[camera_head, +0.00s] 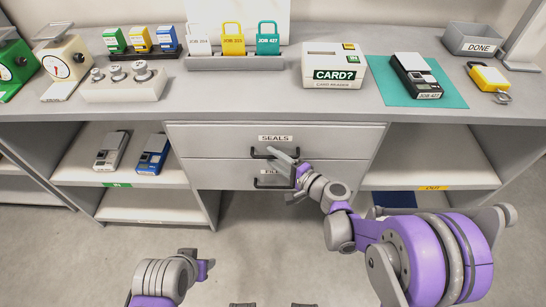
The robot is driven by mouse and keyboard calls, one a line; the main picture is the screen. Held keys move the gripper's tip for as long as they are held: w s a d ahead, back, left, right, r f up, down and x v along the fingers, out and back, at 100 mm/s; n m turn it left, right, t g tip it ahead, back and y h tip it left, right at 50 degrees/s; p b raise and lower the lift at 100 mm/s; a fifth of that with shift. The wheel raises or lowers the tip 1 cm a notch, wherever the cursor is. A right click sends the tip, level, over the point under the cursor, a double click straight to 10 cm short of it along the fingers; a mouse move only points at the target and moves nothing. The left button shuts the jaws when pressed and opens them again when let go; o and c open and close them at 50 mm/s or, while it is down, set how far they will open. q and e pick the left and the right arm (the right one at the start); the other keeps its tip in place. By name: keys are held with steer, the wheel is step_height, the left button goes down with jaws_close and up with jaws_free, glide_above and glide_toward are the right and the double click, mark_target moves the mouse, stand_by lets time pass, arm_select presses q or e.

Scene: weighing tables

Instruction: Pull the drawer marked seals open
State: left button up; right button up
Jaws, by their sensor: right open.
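The drawer marked SEALS (215,138) is the upper of two drawers under the counter, and its front looks flush and closed. Its dark bar handle (258,155) sits below the label at the middle of the front. My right gripper (285,157) is open at the right part of this handle and covers some of it. I cannot tell whether the fingers touch the handle or stand around it. My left gripper (208,268) is low in front of the cabinet, away from the drawers; its jaws are not clear.
The lower drawer (215,174), its label partly hidden, has a similar handle (268,183) close under my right gripper. Open shelves flank the drawers. The counter (225,95) above holds padlocks, a card reader (333,66), scales and a DONE tray (472,40). The floor in front is clear.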

steer(key=shift+w+a, duration=0.25)
steer(key=shift+w, duration=0.05)
jaws_close()
stand_by(1.3)
